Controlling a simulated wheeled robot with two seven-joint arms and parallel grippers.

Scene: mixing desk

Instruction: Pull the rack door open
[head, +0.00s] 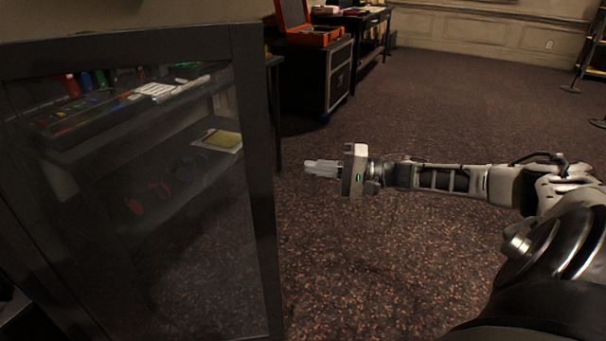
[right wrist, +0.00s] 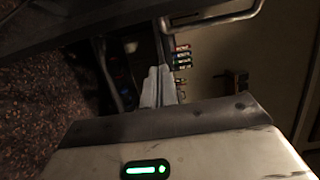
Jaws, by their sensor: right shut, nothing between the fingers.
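The rack door (head: 258,190) is a large glass panel in a dark frame, filling the left of the head view. Floor and a desk show through its glass; I cannot tell how far it stands open. My right gripper (head: 308,168) reaches in from the right, fingers pointing left towards the door's right frame edge. In the picture there is a gap between fingertips and frame, and the fingers are together and empty. The fingers also show in the right wrist view (right wrist: 159,88). I see no clear door handle in the head view. My left gripper is out of view.
A black cabinet (head: 312,75) with an open orange case (head: 305,30) stands beyond. A curved metal bar (right wrist: 215,18) crosses the wrist view's top. Carpet (head: 400,270) is clear around my right arm.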

